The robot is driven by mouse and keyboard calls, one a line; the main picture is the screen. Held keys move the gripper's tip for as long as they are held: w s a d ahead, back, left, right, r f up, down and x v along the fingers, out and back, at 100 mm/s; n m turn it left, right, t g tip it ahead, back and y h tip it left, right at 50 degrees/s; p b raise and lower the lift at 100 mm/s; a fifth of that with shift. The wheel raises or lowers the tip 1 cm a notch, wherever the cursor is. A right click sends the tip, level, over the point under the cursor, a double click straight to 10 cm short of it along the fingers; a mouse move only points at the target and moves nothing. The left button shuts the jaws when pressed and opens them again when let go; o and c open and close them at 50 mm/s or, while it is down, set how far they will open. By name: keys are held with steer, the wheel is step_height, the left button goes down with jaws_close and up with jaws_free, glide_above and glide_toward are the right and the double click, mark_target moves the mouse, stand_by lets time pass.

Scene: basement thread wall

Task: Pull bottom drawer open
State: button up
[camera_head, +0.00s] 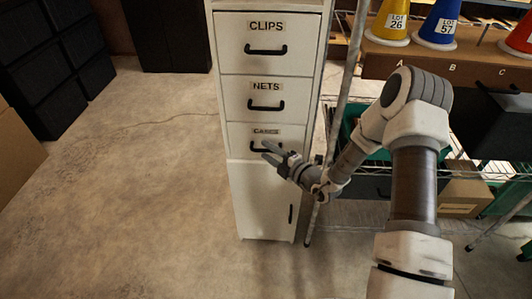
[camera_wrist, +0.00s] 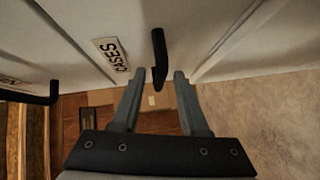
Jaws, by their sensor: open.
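A narrow white cabinet (camera_head: 286,194) has three labelled drawers, CLIPS (camera_head: 266,48), NETS (camera_head: 266,88) and the bottom CASES drawer (camera_head: 240,141), all closed. A cupboard door is below them. The black handle (camera_head: 257,148) of the CASES drawer is partly covered by my gripper (camera_head: 268,152) in the head view. In the wrist view, the handle (camera_wrist: 158,58) sticks out from the drawer front, beside the CASES label. My gripper (camera_wrist: 158,74) is open, its two fingertips on either side of the handle's end. I cannot tell whether they touch it.
A metal pole (camera_head: 350,75) and wire shelving (camera_head: 352,222) stand just right of the cabinet, near my arm. Cones (camera_head: 440,25) stand on the shelving at the upper right. Black boxes (camera_head: 50,65) are stacked at left. The floor (camera_head: 130,195) before the cabinet's left side is clear.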

steer(key=shift+w+a+f, duration=0.1)
steer(key=shift+w+a, duration=0.35)
steer(key=shift+w, duration=0.05)
jaws_close()
stand_by(1.2)
